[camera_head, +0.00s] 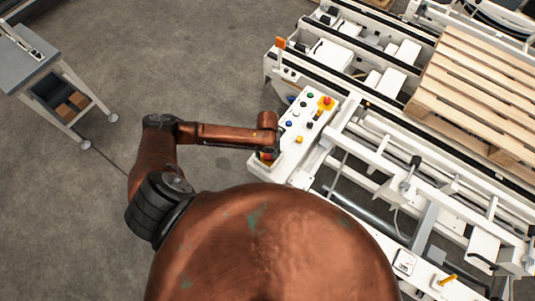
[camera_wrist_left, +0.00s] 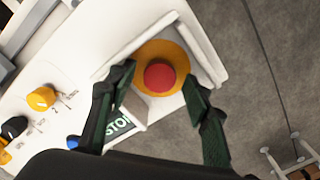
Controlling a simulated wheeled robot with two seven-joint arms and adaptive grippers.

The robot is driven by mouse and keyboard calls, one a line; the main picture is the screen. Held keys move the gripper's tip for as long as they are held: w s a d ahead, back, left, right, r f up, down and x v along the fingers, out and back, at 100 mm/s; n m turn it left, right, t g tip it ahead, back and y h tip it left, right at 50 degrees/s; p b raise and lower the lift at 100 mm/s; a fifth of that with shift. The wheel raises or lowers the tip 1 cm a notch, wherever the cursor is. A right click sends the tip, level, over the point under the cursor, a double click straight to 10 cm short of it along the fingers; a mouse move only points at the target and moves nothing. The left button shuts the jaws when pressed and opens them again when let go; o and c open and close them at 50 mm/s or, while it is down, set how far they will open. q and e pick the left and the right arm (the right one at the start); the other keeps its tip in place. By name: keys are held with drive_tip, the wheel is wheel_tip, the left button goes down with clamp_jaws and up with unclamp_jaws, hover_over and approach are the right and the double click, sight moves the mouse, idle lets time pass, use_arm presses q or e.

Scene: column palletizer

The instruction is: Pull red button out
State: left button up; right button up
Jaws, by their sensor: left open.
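The red button (camera_wrist_left: 160,76) is round and sits on a yellow-orange round base (camera_wrist_left: 176,52) inside a white raised frame, beside a green STOP label (camera_wrist_left: 117,124). My left gripper (camera_wrist_left: 159,72) is open, with one dark green finger on each side of the button in the left wrist view. I cannot tell whether the fingers touch it. My right gripper is not in view.
A second red button (camera_head: 327,100) on a yellow base is at the panel's far end. A yellow knob (camera_head: 299,139) sits near the gripper. Conveyor frames and a wooden pallet (camera_head: 480,85) are to the right. A grey table (camera_head: 25,65) stands at left; floor between is clear.

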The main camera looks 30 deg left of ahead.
use_arm(q)
drive_tip(key=shift+c, duration=0.6)
clamp_jaws()
